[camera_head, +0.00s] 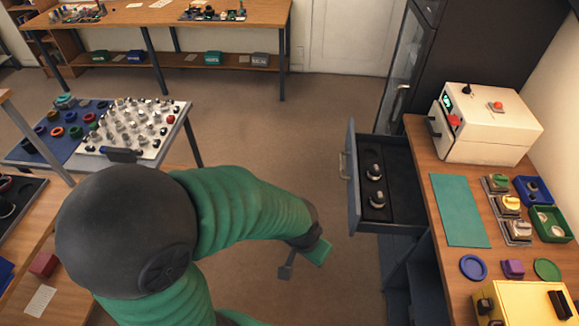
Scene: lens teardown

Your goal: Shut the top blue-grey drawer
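The top blue-grey drawer (353,190) is pulled out to the left from under the right-hand workbench. Its front panel with a pale handle (342,166) faces left. Inside, on a dark lining, stand two small dark cylindrical parts with pale bands (374,172). My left arm, in a green sleeve with a dark joint, reaches in from the lower left. My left gripper (304,262) is left of and below the drawer front, apart from it. Its two tips look spread, with floor showing between them and nothing held. My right gripper is not in view.
The right bench carries a white machine (490,122), a teal mat (459,210), several small trays and a yellow box (525,303). A dark cabinet (470,55) stands behind. A table with a white board of parts (130,125) is at left. Floor left of the drawer is clear.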

